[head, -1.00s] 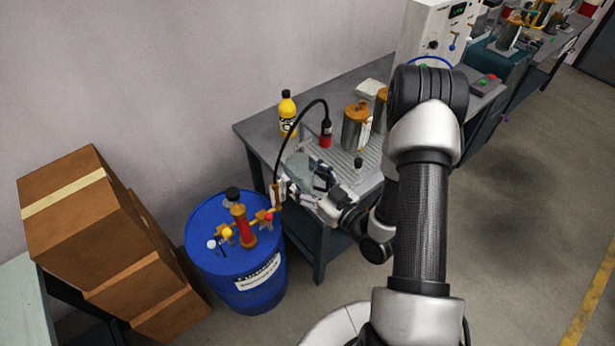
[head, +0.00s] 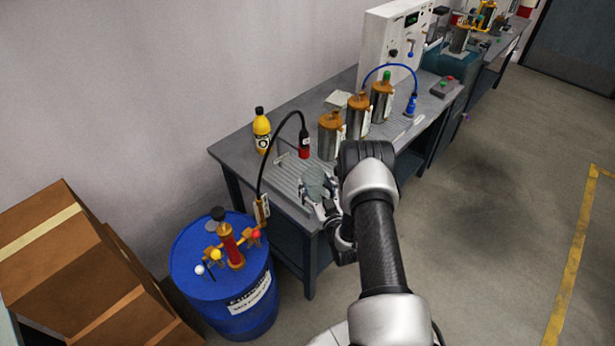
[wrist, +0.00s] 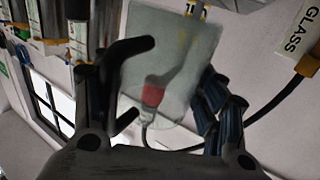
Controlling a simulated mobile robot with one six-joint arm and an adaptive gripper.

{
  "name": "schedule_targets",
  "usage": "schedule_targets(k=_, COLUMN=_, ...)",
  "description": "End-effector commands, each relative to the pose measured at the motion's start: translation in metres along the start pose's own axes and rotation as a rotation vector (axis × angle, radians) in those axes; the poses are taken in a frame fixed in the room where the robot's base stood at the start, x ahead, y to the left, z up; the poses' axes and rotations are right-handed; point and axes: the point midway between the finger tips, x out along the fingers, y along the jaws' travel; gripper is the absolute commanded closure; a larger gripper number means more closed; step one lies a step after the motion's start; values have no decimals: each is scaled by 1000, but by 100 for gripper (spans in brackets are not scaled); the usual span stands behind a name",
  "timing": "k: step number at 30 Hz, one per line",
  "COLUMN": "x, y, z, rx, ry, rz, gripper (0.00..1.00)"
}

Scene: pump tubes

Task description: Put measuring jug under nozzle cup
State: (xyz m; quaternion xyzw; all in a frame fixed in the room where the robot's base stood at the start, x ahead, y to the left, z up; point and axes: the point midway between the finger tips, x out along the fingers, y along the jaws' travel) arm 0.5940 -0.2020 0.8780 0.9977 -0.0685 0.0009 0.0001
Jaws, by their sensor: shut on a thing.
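The measuring jug (head: 314,183) is a clear grey-green vessel. My gripper (head: 322,200) is shut on it and holds it over the front part of the bench. In the wrist view the jug (wrist: 185,45) sits between the two dark fingers (wrist: 170,95). A red nozzle cup (head: 304,153) hangs at the end of a black hose, behind and slightly left of the jug in the head view. Its red part (wrist: 152,96) shows through the jug's wall in the wrist view. I cannot tell the height gap between jug and cup.
A grey bench (head: 240,150) carries a ribbed tray (head: 287,178), a yellow bottle (head: 261,130) and metal canisters with orange lids (head: 331,140). A blue drum (head: 205,285) with a pump (head: 230,245) stands at the bench's left end. Cardboard boxes (head: 60,250) stand further left. Floor on the right is clear.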

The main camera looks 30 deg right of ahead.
Motion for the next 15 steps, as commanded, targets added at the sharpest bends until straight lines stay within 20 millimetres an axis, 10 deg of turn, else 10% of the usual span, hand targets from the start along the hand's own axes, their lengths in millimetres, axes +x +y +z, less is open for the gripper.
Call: schedule_targets(k=15, x=74, y=-1, z=1, rx=-1, ry=4, rz=-3, gripper=63)
